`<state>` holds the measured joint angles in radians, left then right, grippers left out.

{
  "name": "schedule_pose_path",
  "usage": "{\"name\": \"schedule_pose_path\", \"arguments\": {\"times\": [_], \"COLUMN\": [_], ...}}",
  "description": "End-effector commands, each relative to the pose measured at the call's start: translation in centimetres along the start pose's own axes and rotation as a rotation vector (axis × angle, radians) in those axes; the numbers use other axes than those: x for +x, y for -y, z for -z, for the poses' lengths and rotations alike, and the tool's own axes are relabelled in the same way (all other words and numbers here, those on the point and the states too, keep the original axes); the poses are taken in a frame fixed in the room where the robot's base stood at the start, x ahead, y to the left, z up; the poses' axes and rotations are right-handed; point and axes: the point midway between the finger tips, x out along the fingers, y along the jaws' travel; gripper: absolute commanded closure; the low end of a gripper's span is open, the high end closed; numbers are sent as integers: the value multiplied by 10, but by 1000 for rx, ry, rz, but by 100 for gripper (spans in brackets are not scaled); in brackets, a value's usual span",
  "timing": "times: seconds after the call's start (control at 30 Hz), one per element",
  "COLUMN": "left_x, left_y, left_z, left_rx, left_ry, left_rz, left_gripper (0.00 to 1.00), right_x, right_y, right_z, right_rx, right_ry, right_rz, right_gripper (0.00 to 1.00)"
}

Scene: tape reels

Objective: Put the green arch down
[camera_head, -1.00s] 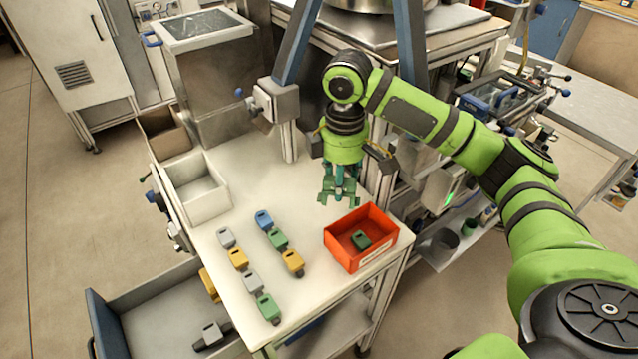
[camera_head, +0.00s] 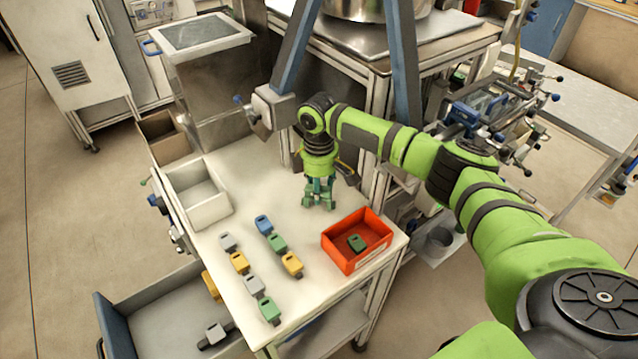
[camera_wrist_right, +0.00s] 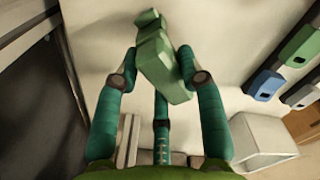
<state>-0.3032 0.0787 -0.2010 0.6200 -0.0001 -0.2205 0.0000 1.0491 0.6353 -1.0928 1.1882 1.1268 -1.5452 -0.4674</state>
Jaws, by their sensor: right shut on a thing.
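My right gripper (camera_head: 318,203) is over the bare back part of the white table, behind and left of the red box. In the right wrist view, its teal fingers are closed around the green arch (camera_wrist_right: 160,62), a pale green block. The block sits tilted between the fingers above the white surface. Whether it touches the table cannot be told. In the head view the green piece is hard to separate from the fingers. My left gripper is not in view.
The red box (camera_head: 338,257) holds a dark green block (camera_head: 357,243). Rows of blue, green, yellow and grey blocks (camera_head: 254,286) stand front left of the gripper. A white tray (camera_head: 208,214) is at the left edge. The table around the gripper is clear.

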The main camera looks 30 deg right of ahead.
Motion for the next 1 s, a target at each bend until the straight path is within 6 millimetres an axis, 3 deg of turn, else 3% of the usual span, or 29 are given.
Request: {"name": "schedule_pose_path", "arguments": {"times": [0.33, 0.37, 0.4, 0.77, 0.87, 1.0], "left_x": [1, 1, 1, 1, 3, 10], "left_y": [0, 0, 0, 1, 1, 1], "left_z": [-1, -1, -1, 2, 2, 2], "left_rx": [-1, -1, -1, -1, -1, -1], "left_ry": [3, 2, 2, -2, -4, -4], "left_rz": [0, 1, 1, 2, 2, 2], "left_gripper": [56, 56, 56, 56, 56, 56], "right_x": [4, 3, 3, 1, -5, -29], "right_y": [0, 0, 0, 0, -1, -1], "right_z": [0, 0, 0, 0, 1, 1], "right_rx": [0, 0, 0, 0, 0, -1], "right_ry": [-2, -2, -2, -2, -4, -6], "right_rz": [0, 0, 0, -1, -2, -4], "right_gripper": [94, 48, 37, 37, 37, 37]}}
